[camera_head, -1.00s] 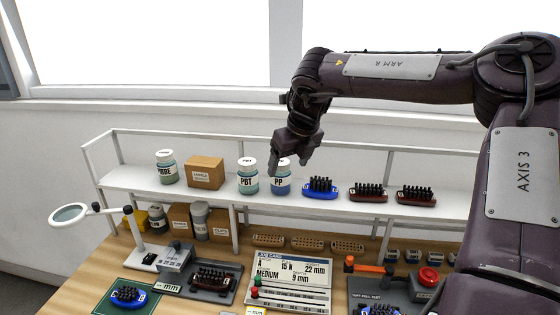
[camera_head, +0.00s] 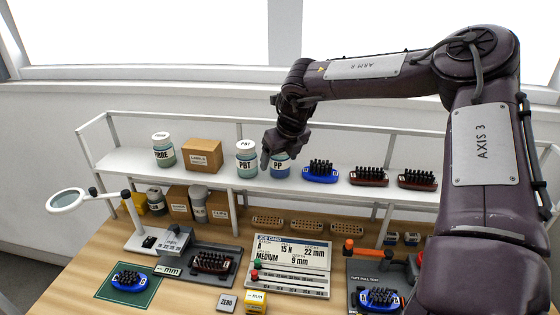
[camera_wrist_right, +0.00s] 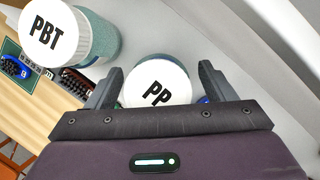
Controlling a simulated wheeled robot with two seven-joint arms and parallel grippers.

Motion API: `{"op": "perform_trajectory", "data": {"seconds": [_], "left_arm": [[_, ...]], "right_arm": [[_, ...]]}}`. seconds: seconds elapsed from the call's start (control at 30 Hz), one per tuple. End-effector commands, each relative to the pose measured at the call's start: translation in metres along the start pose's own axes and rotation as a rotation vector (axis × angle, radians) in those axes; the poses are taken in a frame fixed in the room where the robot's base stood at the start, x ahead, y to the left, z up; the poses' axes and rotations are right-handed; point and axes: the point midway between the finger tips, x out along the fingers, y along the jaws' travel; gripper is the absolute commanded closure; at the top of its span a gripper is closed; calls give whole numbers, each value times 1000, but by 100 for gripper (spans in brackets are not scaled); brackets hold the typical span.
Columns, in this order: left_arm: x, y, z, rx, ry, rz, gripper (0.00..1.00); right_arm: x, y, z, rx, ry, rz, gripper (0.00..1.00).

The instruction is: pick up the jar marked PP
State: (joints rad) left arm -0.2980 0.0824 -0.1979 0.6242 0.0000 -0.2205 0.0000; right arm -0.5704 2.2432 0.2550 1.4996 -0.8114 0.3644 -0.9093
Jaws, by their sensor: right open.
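The jar marked PP (camera_head: 279,167) stands on the white shelf, with a white lid and a blue-green body. Its lid marked PP also shows in the right wrist view (camera_wrist_right: 158,84). My right gripper (camera_head: 272,160) is open at the jar's upper part and hides some of it in the head view. In the right wrist view the two fingers (camera_wrist_right: 160,88) stand apart on either side of the PP lid, with a gap at each side. My left gripper is not in view.
The jar marked PBT (camera_head: 246,162) stands close left of the PP jar. A blue brush block (camera_head: 320,173) stands to its right. A shelf rail runs behind. A cardboard box (camera_head: 202,155) and another jar (camera_head: 163,152) stand farther left on the shelf (camera_head: 222,178).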

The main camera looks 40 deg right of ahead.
Motion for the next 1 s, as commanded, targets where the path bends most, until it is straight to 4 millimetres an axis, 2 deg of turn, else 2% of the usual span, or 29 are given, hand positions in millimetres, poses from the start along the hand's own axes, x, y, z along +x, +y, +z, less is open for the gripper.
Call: {"op": "perform_trajectory", "data": {"seconds": [0.17,0.57,0.83,1.0], "left_arm": [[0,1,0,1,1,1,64],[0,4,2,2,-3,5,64],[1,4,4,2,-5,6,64],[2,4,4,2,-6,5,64]], "right_arm": [[0,0,0,0,-1,0,24],[0,0,0,0,-1,0,76],[-2,0,1,-1,-3,0,76],[-11,0,6,-2,-4,0,76]]}}
